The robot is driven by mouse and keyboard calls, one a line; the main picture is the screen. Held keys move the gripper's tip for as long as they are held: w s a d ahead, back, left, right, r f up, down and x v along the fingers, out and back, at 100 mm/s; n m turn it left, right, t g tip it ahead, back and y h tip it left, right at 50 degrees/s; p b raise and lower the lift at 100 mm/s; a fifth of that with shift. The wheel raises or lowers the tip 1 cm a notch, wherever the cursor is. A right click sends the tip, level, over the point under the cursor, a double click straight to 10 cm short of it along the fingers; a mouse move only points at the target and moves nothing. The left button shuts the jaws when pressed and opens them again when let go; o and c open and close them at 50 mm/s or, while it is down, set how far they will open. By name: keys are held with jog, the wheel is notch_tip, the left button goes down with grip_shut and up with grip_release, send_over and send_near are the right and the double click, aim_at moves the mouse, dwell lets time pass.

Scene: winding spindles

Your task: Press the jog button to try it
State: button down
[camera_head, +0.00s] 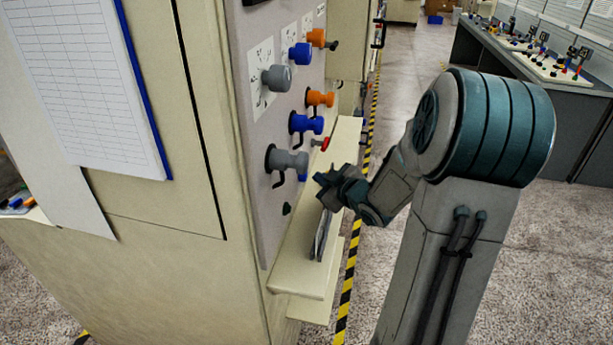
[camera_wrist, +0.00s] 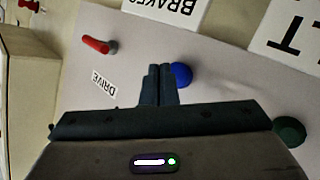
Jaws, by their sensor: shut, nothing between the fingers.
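My gripper (camera_head: 318,177) is shut and empty in front of the upright grey panel in the head view. In the wrist view its closed fingertips (camera_wrist: 160,70) are beside a round blue button (camera_wrist: 182,75) and overlap its edge; I cannot tell whether they touch it. A small blue patch (camera_head: 303,178) below the lowest grey spindle in the head view seems to be this button. A dark green button (camera_wrist: 289,131) is at the right in the wrist view, and also shows in the head view (camera_head: 287,209). No label reading jog is legible.
A red lever (camera_wrist: 97,44) by the DRIVE label (camera_wrist: 109,83) sticks out of the panel. Grey, blue and orange spindles (camera_head: 289,160) project above my gripper. A cream ledge (camera_head: 303,275) runs below.

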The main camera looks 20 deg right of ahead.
jog(key=shift+a, duration=0.1)
jog(key=shift+w+a, duration=0.25)
jog(key=shift+a, duration=0.05)
jog(key=shift+w+a+b, duration=0.25)
jog(key=shift+a+b, duration=0.15)
jog(key=shift+b, duration=0.05)
dwell(0.9)
jog(key=shift+d, duration=0.1)
jog(key=shift+s+d+p, duration=0.35)
jog(key=shift+s+d, duration=0.15)
jog(key=shift+d, duration=0.15)
jog(key=s+d+p, duration=0.1)
jog(key=d, duration=0.1)
jog(key=s+d, duration=0.2)
jog(key=shift+d+p, duration=0.1)
jog(key=shift+p, duration=0.25)
jog(key=shift+w, duration=0.1)
dwell(0.8)
